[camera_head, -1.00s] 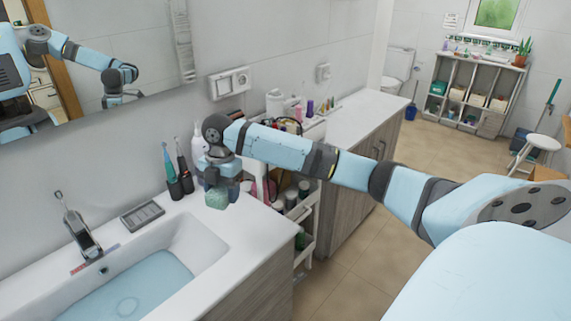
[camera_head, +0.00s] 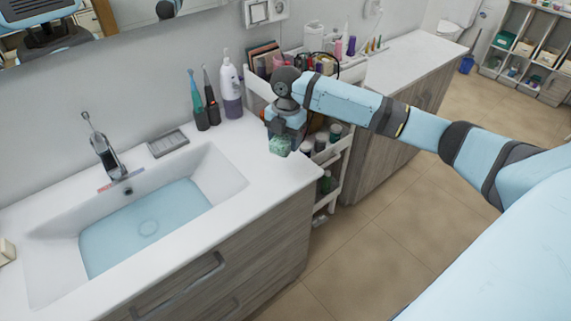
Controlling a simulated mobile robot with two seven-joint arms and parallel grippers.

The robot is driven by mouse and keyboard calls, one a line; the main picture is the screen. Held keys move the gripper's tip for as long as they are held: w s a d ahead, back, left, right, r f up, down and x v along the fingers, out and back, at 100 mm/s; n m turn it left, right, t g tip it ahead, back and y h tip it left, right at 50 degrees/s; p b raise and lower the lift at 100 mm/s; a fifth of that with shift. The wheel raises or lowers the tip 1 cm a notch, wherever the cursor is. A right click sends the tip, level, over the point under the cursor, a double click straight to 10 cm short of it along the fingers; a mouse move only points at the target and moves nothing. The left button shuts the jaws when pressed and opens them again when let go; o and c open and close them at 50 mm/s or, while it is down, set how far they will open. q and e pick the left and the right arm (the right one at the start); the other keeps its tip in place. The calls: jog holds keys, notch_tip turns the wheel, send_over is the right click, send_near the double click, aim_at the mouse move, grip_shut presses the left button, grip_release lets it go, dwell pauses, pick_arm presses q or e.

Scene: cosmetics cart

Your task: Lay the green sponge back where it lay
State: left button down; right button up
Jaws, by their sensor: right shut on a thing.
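The green sponge (camera_head: 280,146) is a small speckled block. My right gripper (camera_head: 281,136) is shut on it and points down. The sponge is held near the right end of the white sink counter (camera_head: 262,172), by the edge facing the cart. I cannot tell whether it touches the counter. The white cosmetics cart (camera_head: 338,170) stands just behind and right of the gripper, partly hidden by my right arm. My left gripper is not in view.
A basin of water (camera_head: 145,227) fills the counter's left part. A grey soap dish (camera_head: 168,143), two electric toothbrushes (camera_head: 207,97) and a pump bottle (camera_head: 231,88) stand along the wall. Bottles and jars crowd the cart. The counter's right front is bare.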

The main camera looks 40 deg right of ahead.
aim_at(285, 172)
notch_tip(285, 172, down, 10)
jog(key=shift+r, duration=0.1)
dwell(0.4)
jog(key=o, duration=0.9)
jog(key=r, duration=0.8)
jog(key=d+r, duration=0.1)
jog(key=r, duration=0.3)
jog(key=shift+w+b, duration=0.25)
jog(key=shift+b, duration=0.05)
